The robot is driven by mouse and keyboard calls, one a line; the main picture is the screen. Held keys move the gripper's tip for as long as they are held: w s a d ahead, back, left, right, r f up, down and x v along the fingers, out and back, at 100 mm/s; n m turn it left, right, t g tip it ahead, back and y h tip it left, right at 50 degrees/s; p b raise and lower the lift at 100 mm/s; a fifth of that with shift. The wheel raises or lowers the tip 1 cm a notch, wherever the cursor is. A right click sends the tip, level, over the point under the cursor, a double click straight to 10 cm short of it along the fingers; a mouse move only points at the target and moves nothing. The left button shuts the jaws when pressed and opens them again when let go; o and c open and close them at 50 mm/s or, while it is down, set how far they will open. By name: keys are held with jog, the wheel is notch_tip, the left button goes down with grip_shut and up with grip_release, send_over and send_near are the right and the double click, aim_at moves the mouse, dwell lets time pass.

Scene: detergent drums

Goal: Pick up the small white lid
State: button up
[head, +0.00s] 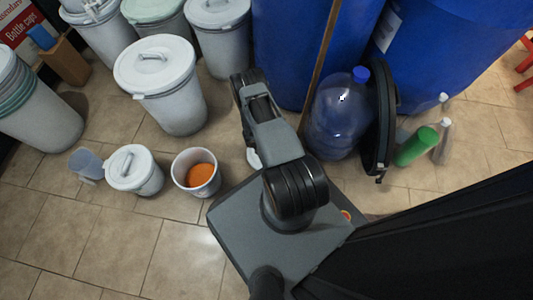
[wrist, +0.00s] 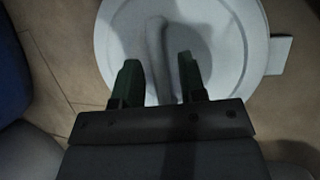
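In the wrist view, a round white lid (wrist: 215,38) with a raised bar handle (wrist: 157,45) and a square tab at its right edge fills the upper middle. My gripper (wrist: 160,75) is open, its two dark green fingers apart over the near part of the lid. The handle runs between the fingers, and no contact with it shows. In the head view, a white edge (head: 253,158) shows just beside my arm, probably part of this lid; my arm hides the rest and the gripper.
A small lidded bucket (head: 133,168) and a white bucket with orange contents (head: 196,173) stand left of my base. A large lidded drum (head: 170,95) stands behind them.

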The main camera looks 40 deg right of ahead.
grip_shut()
dwell(0.4)
